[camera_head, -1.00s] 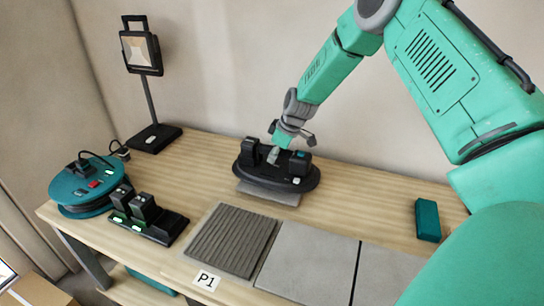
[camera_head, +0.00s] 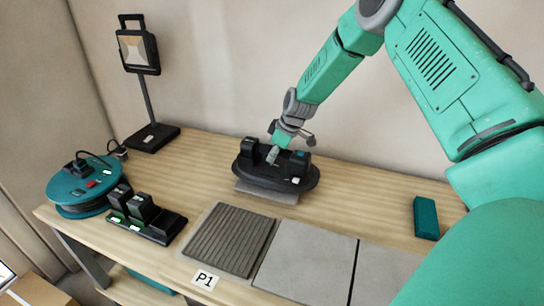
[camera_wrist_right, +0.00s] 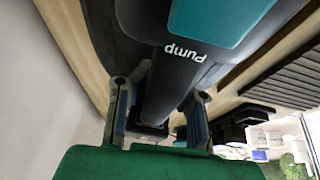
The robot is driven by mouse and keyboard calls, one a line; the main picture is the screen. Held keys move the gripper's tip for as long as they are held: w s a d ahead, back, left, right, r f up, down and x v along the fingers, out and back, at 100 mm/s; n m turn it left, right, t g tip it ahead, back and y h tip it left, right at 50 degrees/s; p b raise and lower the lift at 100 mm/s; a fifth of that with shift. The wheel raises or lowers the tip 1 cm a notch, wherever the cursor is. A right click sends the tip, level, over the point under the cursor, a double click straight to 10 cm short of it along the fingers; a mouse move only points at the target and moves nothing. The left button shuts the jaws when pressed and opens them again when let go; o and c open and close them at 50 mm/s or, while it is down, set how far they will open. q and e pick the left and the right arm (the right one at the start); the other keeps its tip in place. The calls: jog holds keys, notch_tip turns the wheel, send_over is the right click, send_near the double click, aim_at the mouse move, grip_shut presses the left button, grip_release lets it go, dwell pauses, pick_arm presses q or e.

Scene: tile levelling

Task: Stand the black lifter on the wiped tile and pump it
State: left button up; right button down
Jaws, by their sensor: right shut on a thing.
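The black lifter (camera_head: 268,180) is an oval black device with two upright blocks and a bar between them. It sits over a grey tile (camera_head: 266,195) toward the back of the bench; I cannot tell whether it touches it. My right gripper (camera_head: 275,152) comes from above and is shut on the lifter's middle bar. In the right wrist view the fingers (camera_wrist_right: 160,112) lie either side of the dark bar (camera_wrist_right: 165,85), under a teal patch and the word "Pump". My left gripper is out of view.
A ribbed grey tile (camera_head: 232,240) by a P1 label (camera_head: 205,280) and plain tiles (camera_head: 305,268) line the front. A teal block (camera_head: 426,218) lies right. A cable reel (camera_head: 80,190), a battery charger (camera_head: 145,220) and a work lamp (camera_head: 140,50) stand left. Bench between is clear.

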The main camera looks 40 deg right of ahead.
jog(key=shift+a, duration=0.3)
jog(key=shift+f+b, duration=0.3)
jog(key=shift+f, duration=0.1)
dwell(0.7)
jog(key=c, duration=1.5)
grip_release()
jog(key=shift+s, duration=0.1)
